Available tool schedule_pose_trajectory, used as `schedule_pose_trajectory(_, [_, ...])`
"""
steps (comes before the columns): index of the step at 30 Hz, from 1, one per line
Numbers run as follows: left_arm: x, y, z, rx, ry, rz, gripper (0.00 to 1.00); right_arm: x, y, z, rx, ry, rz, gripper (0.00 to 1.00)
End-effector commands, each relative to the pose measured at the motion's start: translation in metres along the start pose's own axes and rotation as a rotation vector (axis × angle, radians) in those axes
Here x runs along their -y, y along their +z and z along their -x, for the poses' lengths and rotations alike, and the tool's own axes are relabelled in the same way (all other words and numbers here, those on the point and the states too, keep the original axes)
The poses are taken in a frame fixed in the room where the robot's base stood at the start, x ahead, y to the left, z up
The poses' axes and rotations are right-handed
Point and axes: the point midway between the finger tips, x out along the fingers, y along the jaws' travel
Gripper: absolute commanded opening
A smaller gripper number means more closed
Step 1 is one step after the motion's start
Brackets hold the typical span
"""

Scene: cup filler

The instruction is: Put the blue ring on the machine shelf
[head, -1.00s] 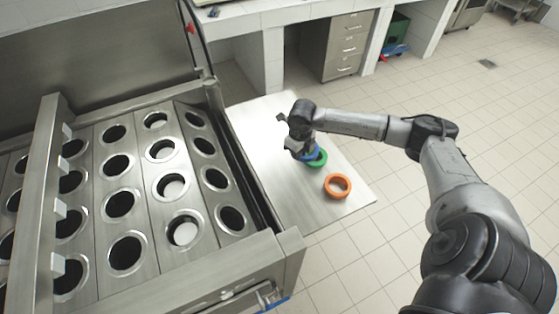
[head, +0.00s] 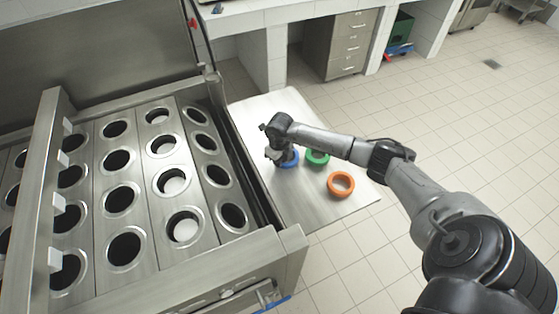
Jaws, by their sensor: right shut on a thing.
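The blue ring (head: 290,161) is at my right gripper (head: 279,159), over the left part of the steel side table. My right gripper is shut on it and hides much of it from above. I cannot tell whether the ring is lifted clear of the surface. The machine (head: 146,262) stands at the left, with rows of round holes, some with white cups inside. Which part of it is the shelf is not clear from this view. My left gripper is not in view.
A green ring (head: 317,158) and an orange ring (head: 341,195) lie on the side table (head: 310,210), to the right of my right gripper. The machine's raised right edge (head: 240,145) borders the table. A drawer cabinet (head: 349,45) stands at the back.

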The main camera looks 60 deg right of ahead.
Motion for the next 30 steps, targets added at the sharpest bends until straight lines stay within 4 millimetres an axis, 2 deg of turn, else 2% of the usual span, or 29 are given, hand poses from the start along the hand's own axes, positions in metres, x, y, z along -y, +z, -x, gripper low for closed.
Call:
schedule_pose_trajectory(11, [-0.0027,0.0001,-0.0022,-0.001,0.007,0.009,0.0,0.0003,0.0002,-0.0044,0.001,-0.001,0.0,0.0])
schedule_pose_trajectory(12, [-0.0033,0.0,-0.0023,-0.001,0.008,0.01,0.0,0.0003,0.0002,-0.0049,0.001,-0.001,0.0,0.16])
schedule_pose_trajectory(20, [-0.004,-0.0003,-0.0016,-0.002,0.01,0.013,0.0,0.0002,0.0001,-0.0042,0.001,-0.001,0.0,0.41])
schedule_pose_trajectory(26, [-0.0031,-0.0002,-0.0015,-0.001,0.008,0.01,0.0,0.0002,0.0001,-0.004,0.001,0.0,0.0,0.41])
schedule_pose_trajectory(30, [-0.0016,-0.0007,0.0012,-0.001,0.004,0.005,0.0,0.0004,0.0005,0.0031,0.002,-0.001,0.001,0.41])
